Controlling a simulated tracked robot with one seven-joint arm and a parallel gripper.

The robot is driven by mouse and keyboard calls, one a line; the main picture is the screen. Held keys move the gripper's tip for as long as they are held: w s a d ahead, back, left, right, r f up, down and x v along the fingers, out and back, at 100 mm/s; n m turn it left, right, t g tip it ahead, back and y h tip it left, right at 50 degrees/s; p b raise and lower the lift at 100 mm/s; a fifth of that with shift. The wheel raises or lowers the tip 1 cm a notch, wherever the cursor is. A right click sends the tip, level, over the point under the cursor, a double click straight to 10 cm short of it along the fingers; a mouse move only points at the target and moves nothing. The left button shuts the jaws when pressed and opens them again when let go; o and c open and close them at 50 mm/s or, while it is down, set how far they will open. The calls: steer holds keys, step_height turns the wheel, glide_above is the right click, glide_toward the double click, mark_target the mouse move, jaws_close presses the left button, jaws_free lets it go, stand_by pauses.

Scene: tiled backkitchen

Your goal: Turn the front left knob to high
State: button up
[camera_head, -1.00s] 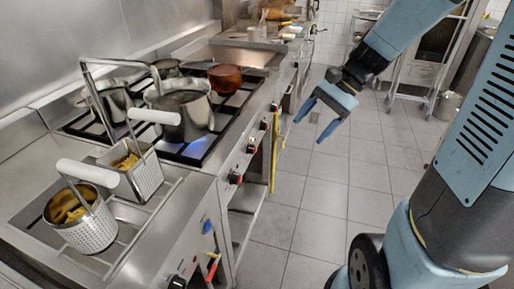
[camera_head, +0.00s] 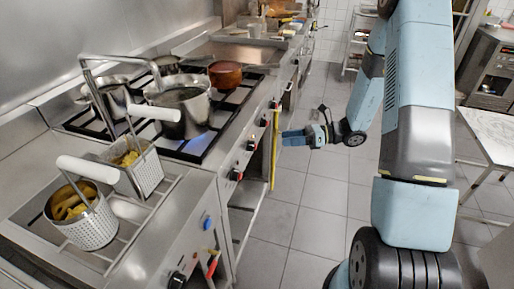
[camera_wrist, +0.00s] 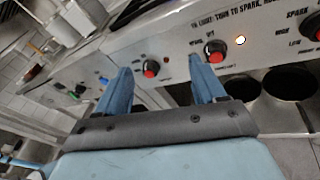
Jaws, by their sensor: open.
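The stove's front panel carries a row of black knobs with red centres. In the head view, two are a near knob (camera_head: 236,175) and one farther along (camera_head: 251,147). In the wrist view, one knob (camera_wrist: 150,68) shows between my fingers, beyond their tips. Another knob (camera_wrist: 215,50) is just right of the right finger, below printed lettering. I cannot tell which is the front left knob, and the pointer settings are too small to read. My gripper (camera_head: 285,138) is open and empty, pointing at the panel. Its fingers also show in the wrist view (camera_wrist: 160,66).
The stove top holds a steel pot (camera_head: 182,112) over a blue flame and a brown pot (camera_head: 225,75). Fryer baskets (camera_head: 84,215) stand at the near left. A yellow strip (camera_head: 274,160) hangs by the panel near my fingers. The tiled floor (camera_head: 310,215) is clear.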

mark_target(256, 147)
steer(key=w+d+f+m+t, duration=0.1)
steer(key=w+f+m+t, duration=0.15)
steer(key=f+m, duration=0.2)
steer(key=w+d+f+m+t, duration=0.1)
steer(key=f+m+t, duration=0.2)
steer(key=f, duration=0.3)
steer(key=x, duration=1.3)
steer(key=shift+a+r+y, duration=0.2)
steer(key=shift+y, duration=0.2)
steer(key=shift+w, duration=0.15)
steer(key=c, duration=1.1)
steer(key=shift+o, duration=0.2)
